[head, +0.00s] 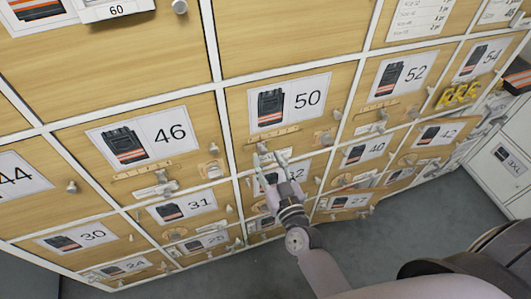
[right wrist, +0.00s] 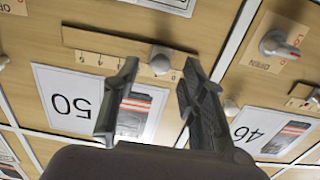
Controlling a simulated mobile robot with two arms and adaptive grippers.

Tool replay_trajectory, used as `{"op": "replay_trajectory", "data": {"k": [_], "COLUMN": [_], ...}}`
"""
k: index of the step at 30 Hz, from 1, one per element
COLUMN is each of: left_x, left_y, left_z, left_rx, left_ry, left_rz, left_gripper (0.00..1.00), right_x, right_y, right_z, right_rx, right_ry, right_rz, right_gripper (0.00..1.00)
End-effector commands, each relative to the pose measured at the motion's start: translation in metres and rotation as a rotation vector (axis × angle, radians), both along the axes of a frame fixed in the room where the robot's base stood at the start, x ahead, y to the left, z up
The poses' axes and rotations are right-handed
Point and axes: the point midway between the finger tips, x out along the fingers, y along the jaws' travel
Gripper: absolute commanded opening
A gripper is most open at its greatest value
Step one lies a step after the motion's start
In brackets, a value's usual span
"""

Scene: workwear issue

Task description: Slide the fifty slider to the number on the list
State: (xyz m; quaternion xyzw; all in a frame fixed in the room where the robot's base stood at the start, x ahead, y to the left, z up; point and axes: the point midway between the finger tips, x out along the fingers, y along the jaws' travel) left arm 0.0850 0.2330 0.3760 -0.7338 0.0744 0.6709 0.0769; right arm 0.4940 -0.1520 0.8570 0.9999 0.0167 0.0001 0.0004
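The door marked 50 (head: 237,104) carries a picture label (head: 290,98) and, below it, a wooden scale strip (head: 279,134). The fifty slider is a grey knob (head: 262,148) near the strip's left end. In the right wrist view, turned upside down, the knob (right wrist: 160,60) is near the right end of the strip (right wrist: 100,46). My right gripper (head: 270,159) is open and empty, its fingertips just below the strip. In the wrist view the knob appears between the fingertips; contact cannot be told. A printed sheet (head: 419,18) with small lines hangs at the upper right. My left gripper is out of view.
Door 46 (head: 100,165) on the left and door 52 (head: 360,98) on the right have strips and knobs too. A turn latch (head: 324,138) sits right of the fifty strip. Yellow items (head: 459,94) and a white cabinet (head: 500,165) are at the right. Grey floor (head: 385,240) is below.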

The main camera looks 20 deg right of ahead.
Motion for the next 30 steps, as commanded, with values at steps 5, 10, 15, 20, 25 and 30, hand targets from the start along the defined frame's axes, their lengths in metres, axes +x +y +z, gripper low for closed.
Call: {"op": "replay_trajectory", "data": {"k": [5, 10, 15, 20, 25, 30], "left_x": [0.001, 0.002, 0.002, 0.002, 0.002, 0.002], "left_y": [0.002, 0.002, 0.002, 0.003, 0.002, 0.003], "left_z": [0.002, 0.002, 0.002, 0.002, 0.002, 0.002], "left_rx": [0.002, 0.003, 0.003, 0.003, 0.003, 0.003], "left_ry": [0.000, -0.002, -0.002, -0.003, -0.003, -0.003], "left_rz": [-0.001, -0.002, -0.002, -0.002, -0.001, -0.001], "left_gripper": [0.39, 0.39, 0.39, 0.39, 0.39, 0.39], "right_x": [0.020, 0.026, 0.026, 0.026, 0.025, 0.025], "right_y": [0.001, 0.001, 0.001, 0.001, 0.001, 0.001], "right_z": [0.000, 0.000, -0.001, -0.001, -0.001, -0.001], "right_rx": [0.001, 0.000, 0.000, 0.000, 0.000, 0.000], "right_ry": [0.000, 0.001, 0.001, 0.001, 0.001, 0.001], "right_rz": [0.001, 0.000, 0.000, 0.000, 0.000, 0.000], "right_gripper": [0.39, 0.39, 0.39, 0.31, 0.19, 0.08]}}
